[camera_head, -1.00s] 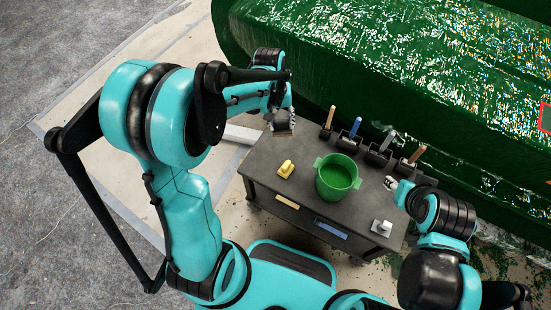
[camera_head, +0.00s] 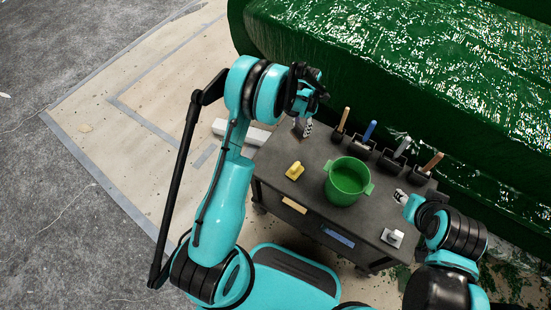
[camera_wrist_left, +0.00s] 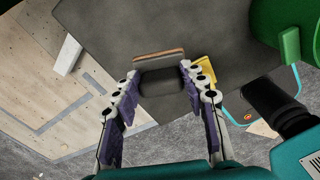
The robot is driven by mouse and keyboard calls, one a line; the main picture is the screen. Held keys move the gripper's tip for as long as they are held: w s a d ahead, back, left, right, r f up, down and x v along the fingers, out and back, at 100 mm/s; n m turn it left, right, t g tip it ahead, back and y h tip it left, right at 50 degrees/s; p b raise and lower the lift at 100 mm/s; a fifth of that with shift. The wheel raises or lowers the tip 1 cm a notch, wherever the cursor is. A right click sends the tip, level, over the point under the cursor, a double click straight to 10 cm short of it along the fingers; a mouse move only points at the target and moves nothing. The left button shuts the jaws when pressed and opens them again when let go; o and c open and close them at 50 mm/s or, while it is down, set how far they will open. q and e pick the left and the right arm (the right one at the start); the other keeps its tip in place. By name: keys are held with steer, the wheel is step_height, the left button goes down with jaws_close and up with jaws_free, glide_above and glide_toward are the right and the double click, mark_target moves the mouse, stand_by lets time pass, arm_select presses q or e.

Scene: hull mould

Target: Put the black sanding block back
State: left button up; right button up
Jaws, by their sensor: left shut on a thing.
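The black sanding block (camera_wrist_left: 160,84) sits between the fingers of my left gripper (camera_wrist_left: 158,80) in the left wrist view, with a brown edge along its far side. The grey table top lies behind it; I cannot tell if the block touches it. In the head view my left gripper (camera_head: 303,129) points down at the table's back left corner, and the wrist partly hides it and the block. My right gripper (camera_head: 400,196) is small at the table's right edge, and its fingers are unclear.
The dark table (camera_head: 317,160) holds a yellow block (camera_head: 295,171), a green bucket (camera_head: 347,181) and a white-grey block (camera_head: 393,237). Several handled tools, including a blue-handled one (camera_head: 369,131), stand in holders along the back edge. The green hull mould (camera_head: 400,65) rises behind.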

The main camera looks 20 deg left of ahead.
arm_select(q)
steer(key=s+a+f+b, duration=0.1)
steer(key=s+a+f, duration=0.1)
steer(key=s, duration=0.1)
steer(key=s+a+f+b, duration=0.2)
steer(key=s, duration=0.1)
steer(key=s+a+f+b, duration=0.1)
steer(key=s+a+f, duration=0.2)
step_height(320, 180, down, 4)
steer(key=shift+f+b, duration=0.1)
steer(key=shift+b, duration=1.1)
steer(key=shift+r, duration=0.2)
steer(key=shift+f, duration=0.15)
steer(key=o, duration=1)
